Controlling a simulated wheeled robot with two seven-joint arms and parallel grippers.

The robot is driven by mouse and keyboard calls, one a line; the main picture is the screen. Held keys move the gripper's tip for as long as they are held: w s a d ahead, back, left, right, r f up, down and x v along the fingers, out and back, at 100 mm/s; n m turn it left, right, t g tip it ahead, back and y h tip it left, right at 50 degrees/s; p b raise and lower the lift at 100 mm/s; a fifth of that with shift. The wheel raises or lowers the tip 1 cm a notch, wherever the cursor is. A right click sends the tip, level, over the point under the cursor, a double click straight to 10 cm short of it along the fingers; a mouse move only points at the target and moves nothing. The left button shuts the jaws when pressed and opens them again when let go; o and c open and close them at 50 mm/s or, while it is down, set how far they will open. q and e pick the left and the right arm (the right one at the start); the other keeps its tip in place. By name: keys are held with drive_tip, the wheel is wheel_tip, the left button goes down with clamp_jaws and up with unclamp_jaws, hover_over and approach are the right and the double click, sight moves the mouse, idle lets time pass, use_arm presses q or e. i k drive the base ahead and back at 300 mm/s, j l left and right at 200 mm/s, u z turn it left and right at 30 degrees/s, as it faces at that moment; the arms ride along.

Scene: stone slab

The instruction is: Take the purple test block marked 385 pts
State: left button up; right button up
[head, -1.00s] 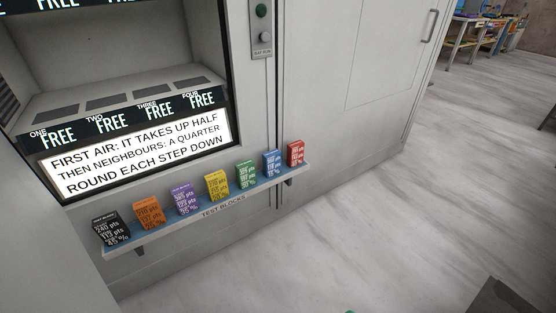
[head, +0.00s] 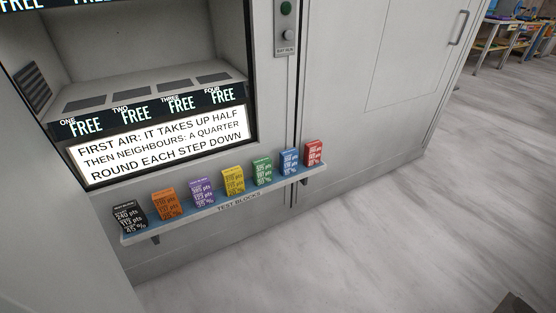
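The purple test block (head: 202,193) stands upright on a narrow shelf labelled TEST BLOCKS (head: 238,207). Its face reads about 385 pts, with smaller lines below. It stands between the orange block (head: 166,205) and the yellow block (head: 233,181), with small gaps on both sides. Neither of my grippers shows in the head view.
A black block (head: 129,218) is at the shelf's left end; green (head: 262,171), blue (head: 289,162) and red (head: 313,153) blocks are at the right. Above are a lit sign (head: 165,147) and an open chamber with slots marked FREE. A green button (head: 287,8) sits upper right. Floor is clear.

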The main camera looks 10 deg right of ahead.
sight(200, 190)
drive_tip(key=i+l+u, duration=0.1)
drive_tip(key=u, duration=0.25)
drive_tip(key=l+u, duration=0.35)
drive_tip(key=i+l+u, duration=0.1)
drive_tip(key=u, duration=0.25)
drive_tip(key=i+l+z, duration=0.15)
drive_tip(key=l, duration=0.2)
drive_tip(key=l+z, duration=0.1)
drive_tip(key=l, duration=0.25)
